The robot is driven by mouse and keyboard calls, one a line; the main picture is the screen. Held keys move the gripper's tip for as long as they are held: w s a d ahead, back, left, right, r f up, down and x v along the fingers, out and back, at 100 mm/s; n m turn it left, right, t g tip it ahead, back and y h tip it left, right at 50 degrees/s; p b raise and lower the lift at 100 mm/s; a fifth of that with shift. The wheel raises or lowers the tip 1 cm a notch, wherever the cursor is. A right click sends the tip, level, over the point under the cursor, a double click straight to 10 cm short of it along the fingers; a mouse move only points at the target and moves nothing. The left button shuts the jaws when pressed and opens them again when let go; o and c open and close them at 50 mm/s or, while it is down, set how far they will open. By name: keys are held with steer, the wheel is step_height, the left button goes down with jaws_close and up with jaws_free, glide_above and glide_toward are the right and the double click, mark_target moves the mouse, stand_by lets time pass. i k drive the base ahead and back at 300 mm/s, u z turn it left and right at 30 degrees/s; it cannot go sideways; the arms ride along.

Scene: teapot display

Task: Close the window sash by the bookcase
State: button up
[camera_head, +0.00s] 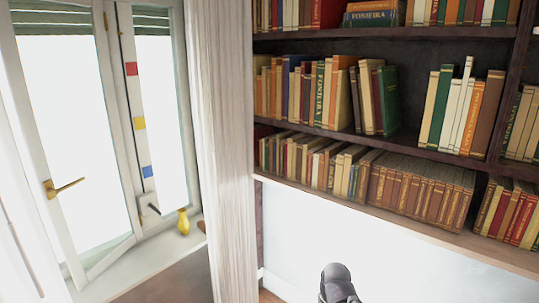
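The window stands at the left, beside the bookcase (428,150). Its left sash (42,135) has a white frame and a brass lever handle (62,187) on its left stile. Its bottom rail slants across the sill, and it looks swung away from the frame, though how far I cannot tell. A narrower right part (133,95) has red, yellow and blue squares down its stile and a small dark handle (150,208) near the bottom. Whether this part is ajar is unclear.
A white curtain (224,140) hangs between the window and the bookcase. A small yellow vase (183,222) stands on the white sill (150,258), with a small brown object (201,227) beside it. Books fill much of the shelves.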

mark_target(9, 49)
steer(key=z, duration=1.35)
steer(key=k, duration=0.1)
steer(key=u, duration=2.8)
